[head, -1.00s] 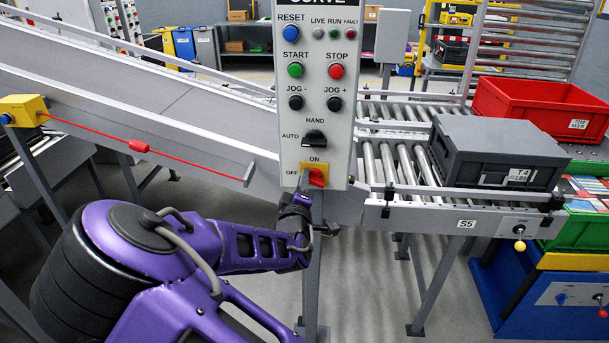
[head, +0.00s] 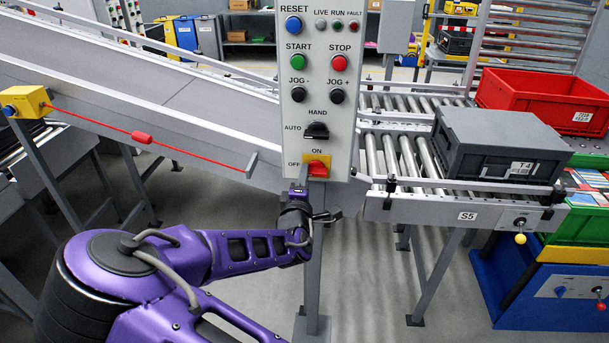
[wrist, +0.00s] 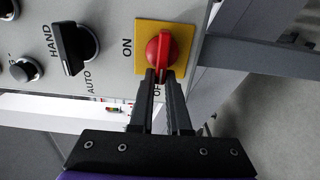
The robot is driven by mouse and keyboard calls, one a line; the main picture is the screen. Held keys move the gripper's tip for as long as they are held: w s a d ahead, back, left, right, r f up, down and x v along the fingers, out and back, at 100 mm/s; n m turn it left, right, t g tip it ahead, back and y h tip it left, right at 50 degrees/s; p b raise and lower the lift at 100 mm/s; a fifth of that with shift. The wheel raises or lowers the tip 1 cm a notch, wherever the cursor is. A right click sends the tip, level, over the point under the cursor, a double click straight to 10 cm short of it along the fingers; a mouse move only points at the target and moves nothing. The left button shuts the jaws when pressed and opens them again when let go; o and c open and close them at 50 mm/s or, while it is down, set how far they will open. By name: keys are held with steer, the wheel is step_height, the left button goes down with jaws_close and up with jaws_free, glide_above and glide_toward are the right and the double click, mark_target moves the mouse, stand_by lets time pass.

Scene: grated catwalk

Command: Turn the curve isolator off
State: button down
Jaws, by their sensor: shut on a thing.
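The curve isolator is a red rotary handle (head: 317,169) on a yellow plate (head: 326,160) at the bottom of the grey control panel. ON is printed above it and OFF to its left in the head view. In the wrist view the red handle (wrist: 163,48) lies lengthwise towards the OFF label, which my fingers partly cover. My gripper (wrist: 160,76) is shut on the handle's OFF-side end, with its two fingers close together. In the head view my gripper (head: 304,184) comes up from below, at the plate's lower left; its grip is small there.
Above the isolator are a black HAND/AUTO selector (head: 317,131) and several buttons. A red pull cord (head: 141,137) runs at left along the conveyor. A grey crate (head: 500,150) sits on rollers at right, near a red bin (head: 550,100). Open floor lies below the panel.

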steer(key=shift+r, duration=0.1)
steer(key=c, duration=0.9)
jaws_free()
steer(key=s, duration=1.7)
steer(key=shift+s+a, duration=0.15)
steer(key=shift+a, duration=0.15)
